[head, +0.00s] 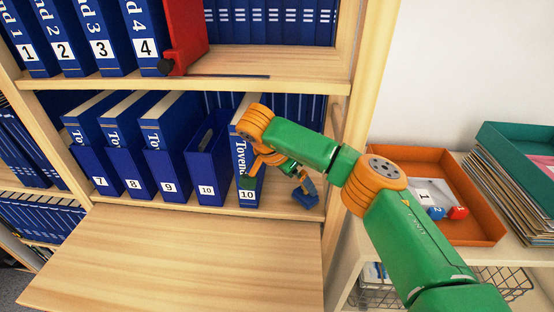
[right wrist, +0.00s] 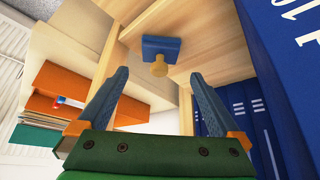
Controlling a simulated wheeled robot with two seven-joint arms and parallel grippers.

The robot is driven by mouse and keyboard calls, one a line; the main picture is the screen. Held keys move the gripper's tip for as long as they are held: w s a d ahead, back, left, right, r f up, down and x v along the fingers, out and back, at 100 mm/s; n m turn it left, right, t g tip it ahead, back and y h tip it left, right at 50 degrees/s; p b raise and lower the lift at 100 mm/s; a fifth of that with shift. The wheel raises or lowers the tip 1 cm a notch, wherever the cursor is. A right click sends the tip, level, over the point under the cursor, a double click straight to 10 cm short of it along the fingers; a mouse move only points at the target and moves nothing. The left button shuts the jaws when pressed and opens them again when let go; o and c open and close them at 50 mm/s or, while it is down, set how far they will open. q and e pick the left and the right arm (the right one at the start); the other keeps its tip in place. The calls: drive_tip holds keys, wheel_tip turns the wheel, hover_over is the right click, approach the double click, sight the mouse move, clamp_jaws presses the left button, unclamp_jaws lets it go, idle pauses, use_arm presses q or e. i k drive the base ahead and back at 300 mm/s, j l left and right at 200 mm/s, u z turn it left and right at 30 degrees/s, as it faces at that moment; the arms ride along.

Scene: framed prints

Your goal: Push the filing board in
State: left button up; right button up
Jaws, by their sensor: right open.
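The filing board (head: 180,262) is a pale wooden panel. It sticks out flat toward me below the shelf of numbered blue binders in the head view. My right gripper (head: 297,186) is at the right end of that shelf, beside binder 10 and above the board's right rear corner. Its open fingers (right wrist: 159,74) show in the right wrist view with nothing between them. Beyond them is a blue block with a round wooden knob (right wrist: 159,66) against pale wood. I cannot tell whether any part of the gripper touches the board. My left gripper is not in view.
Binder 10 (head: 246,170) stands next to an empty blue file box (head: 207,165); binders 7 to 9 are further left. An orange tray (head: 480,228) and a teal tray (head: 510,137) over stacked papers stand at the right. The board's top is clear.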

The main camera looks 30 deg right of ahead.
sight(119, 257)
drive_tip(key=k+j, duration=0.7)
drive_tip(key=k, duration=0.2)
